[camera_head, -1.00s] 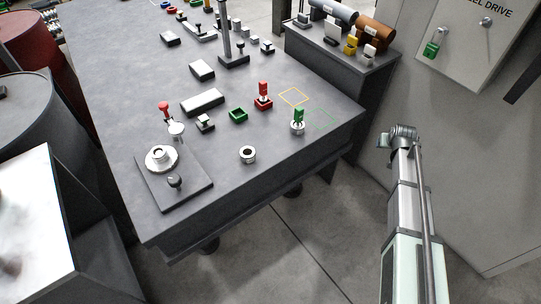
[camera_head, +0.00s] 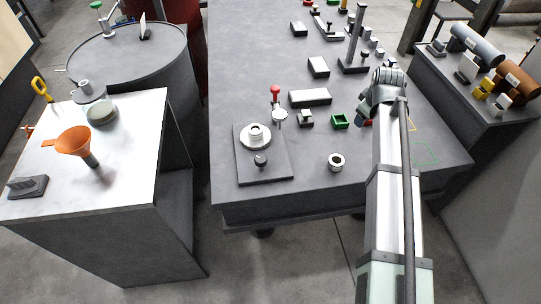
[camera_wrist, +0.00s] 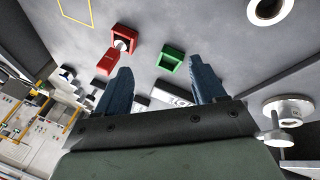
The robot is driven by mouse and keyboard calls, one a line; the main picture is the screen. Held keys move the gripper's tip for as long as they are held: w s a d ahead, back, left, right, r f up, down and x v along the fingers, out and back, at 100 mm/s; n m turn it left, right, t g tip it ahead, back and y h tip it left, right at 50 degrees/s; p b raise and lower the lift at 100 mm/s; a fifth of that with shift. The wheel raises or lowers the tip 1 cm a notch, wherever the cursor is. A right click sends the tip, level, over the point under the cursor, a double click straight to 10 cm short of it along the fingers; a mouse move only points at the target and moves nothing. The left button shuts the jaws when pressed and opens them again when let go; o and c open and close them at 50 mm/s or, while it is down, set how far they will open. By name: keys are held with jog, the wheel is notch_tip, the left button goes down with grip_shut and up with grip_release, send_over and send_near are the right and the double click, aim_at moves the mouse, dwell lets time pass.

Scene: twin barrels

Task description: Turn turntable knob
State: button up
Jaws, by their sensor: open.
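The dark square plate (camera_head: 287,170) lies near the front left of the grey workbench. On it stand a white round turntable-like piece (camera_head: 254,136) and, in front of it, a small black knob (camera_head: 261,160). I cannot tell for certain which is the turntable knob. My gripper (camera_head: 387,80) is over the right part of the bench, apart from the plate. In the wrist view my gripper (camera_wrist: 160,68) is open, with nothing between its fingers. White round pieces (camera_wrist: 288,108) show at the right edge there; the black knob cannot be made out.
A green open box (camera_head: 340,121) and a white ring (camera_head: 337,162) stand between plate and arm. A red-topped piece (camera_head: 275,93) stands behind the plate. My arm partly hides the red holder, which shows in the wrist view (camera_wrist: 123,39). A side table (camera_head: 130,130) holds an orange funnel (camera_head: 73,141).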

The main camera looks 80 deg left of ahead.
jog(key=s+r+n+g+h, duration=0.2)
jog(key=s+n, duration=0.4)
jog(key=s, duration=1.3)
jog(key=n+h, duration=0.3)
jog(key=n, duration=0.3)
send_near(260, 158)
jog(key=f, duration=0.9)
jog(key=shift+d, duration=0.25)
jog(key=c, duration=1.1)
